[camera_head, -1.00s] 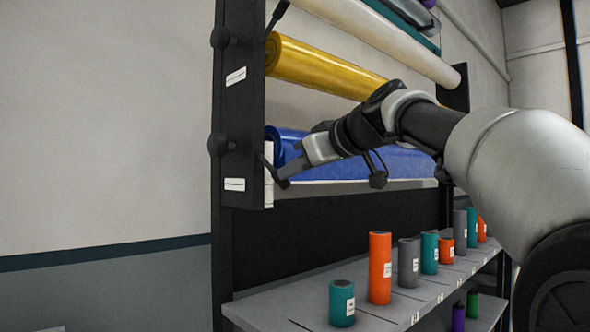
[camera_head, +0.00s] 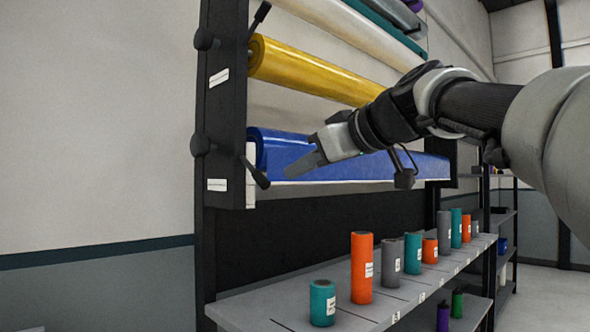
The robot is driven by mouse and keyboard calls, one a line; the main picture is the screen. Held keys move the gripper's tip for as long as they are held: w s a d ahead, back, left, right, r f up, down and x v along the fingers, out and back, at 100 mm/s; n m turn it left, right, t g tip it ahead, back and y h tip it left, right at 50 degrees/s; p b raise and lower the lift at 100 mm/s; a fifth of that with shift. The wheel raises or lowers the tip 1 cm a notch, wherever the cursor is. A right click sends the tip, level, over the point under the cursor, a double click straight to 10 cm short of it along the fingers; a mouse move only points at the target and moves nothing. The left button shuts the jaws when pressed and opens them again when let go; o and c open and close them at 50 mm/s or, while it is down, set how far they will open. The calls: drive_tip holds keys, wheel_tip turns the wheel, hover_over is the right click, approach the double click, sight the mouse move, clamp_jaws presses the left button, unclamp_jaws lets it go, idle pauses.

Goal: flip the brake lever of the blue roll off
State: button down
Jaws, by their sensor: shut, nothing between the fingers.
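The blue roll (camera_head: 405,168) lies across the rack, below the yellow roll. Its brake lever (camera_head: 256,172) is a black stick with a knobbed end at the left end of the roll, slanting down to the right from the rack's post. My gripper (camera_head: 290,172) is shut and empty in front of the roll's left part. It points left, with its fingertips a little to the right of the lever's knob and apart from it in the picture. My gripper and wrist hide part of the blue roll.
A yellow roll (camera_head: 300,72) hangs above, with its own lever (camera_head: 260,14) slanting up. A black post (camera_head: 222,110) with round knobs bounds the rack at left. Below, a shelf (camera_head: 262,310) holds several small rolls, including an orange one (camera_head: 362,270). Wall space at left is free.

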drive_tip(key=shift+s+d+f, duration=0.35)
drive_tip(key=shift+s+d, duration=0.35)
drive_tip(key=shift+s, duration=0.05)
drive_tip(key=s+d+f+m+g+h, duration=0.25)
drive_tip(key=s+d+f+m, duration=0.2)
drive_tip(key=s+f, duration=0.6)
drive_tip(key=s+d+f+m+g+h, duration=0.1)
drive_tip(key=s+d+f+m+h, duration=0.35)
drive_tip(key=f, duration=1.15)
drive_tip(key=s+d+f+m+g+h, duration=0.1)
drive_tip(key=s+d+f+m+h, duration=0.15)
drive_tip(key=s+d+f, duration=0.8)
drive_tip(key=w+a+r+p, duration=0.1)
drive_tip(key=r+p, duration=1)
drive_tip(key=p, duration=0.1)
drive_tip(key=a+r+p, duration=0.2)
drive_tip(key=r+p, duration=1)
drive_tip(key=p, duration=0.1)
drive_tip(key=shift+w+r+h+p, duration=0.25)
drive_tip(key=shift+w+h+p, duration=0.05)
drive_tip(key=shift+w+h, duration=0.1)
drive_tip(key=c, duration=2.5)
unclamp_jaws()
drive_tip(key=shift+a, duration=0.1)
